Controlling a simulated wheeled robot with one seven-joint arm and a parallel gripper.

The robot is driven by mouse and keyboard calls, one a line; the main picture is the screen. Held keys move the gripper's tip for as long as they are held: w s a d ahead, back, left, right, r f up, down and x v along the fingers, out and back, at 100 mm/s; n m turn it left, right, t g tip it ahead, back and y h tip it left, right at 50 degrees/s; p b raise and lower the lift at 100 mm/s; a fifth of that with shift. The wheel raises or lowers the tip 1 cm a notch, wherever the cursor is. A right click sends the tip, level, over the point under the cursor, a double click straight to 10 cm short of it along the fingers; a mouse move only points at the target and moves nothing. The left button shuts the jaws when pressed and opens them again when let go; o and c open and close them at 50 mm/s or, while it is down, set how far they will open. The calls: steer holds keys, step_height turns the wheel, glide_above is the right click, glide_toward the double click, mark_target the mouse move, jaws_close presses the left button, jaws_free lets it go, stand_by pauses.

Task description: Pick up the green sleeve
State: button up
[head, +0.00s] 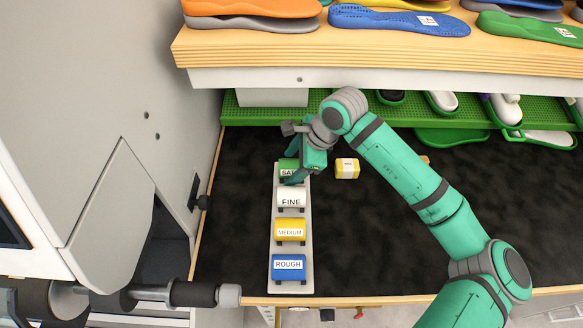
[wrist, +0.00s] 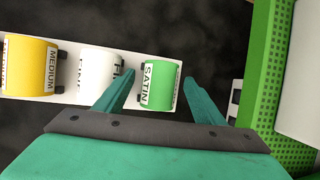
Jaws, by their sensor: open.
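The green sleeve (head: 287,163), labelled SATIN, lies at the far end of a pale rack (head: 306,250) in the head view, partly hidden by my gripper (head: 299,173). In the wrist view the green sleeve (wrist: 164,84) appears between the two fingertips of my open gripper (wrist: 158,80). The left finger shows near the gap beside the white sleeve, and the right finger shows just past the rack's end. The jaws are empty. I cannot tell whether the fingertips are down to the sleeve's height.
The white FINE (head: 291,198), yellow MEDIUM (head: 290,230) and blue ROUGH (head: 289,267) sleeves share the rack. A green perforated shelf (head: 300,115) stands behind. The black mat (head: 370,250) is clear at right.

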mark_target(288, 162)
steer(key=shift+c, duration=0.7)
steer(key=c, duration=1)
steer(key=shift+r, duration=0.1)
steer(key=shift+r, duration=0.5)
step_height(288, 162, up, 2)
steer(key=shift+r, duration=0.1)
steer(key=s+d+r, duration=0.2)
steer(key=s+r, duration=0.3)
steer(key=s, duration=0.1)
steer(key=s+d+r, duration=0.2)
steer(key=s+r, duration=0.2)
steer(key=s, duration=0.3)
steer(key=shift+s+d+r, duration=0.15)
steer(key=shift+d+r, duration=0.2)
steer(key=shift+d, duration=0.05)
